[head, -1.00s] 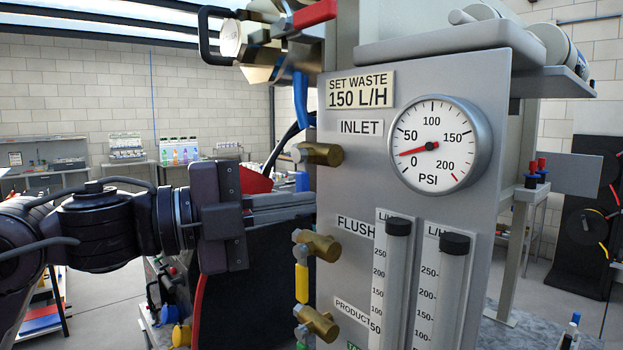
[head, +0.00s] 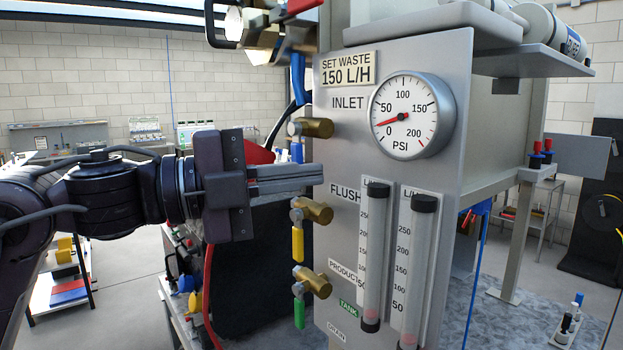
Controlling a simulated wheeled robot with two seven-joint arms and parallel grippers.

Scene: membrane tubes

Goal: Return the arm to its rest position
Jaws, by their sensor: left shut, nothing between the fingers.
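My left arm comes in from the left, and its dark left gripper (head: 318,178) points right, with its two grey fingers together and nothing between them. The fingertips overlap the left edge of the grey panel (head: 455,205) in the head view. They appear between the brass inlet valve (head: 316,127) above and the brass flush valve (head: 316,210) below. I cannot tell whether they touch the panel. My right gripper is not in view.
The panel carries a pressure gauge (head: 412,115) and two clear flow tubes (head: 372,250). A lower brass valve (head: 315,285) has a green handle. Black equipment (head: 262,275) stands behind the gripper. Free floor shows at left (head: 130,300).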

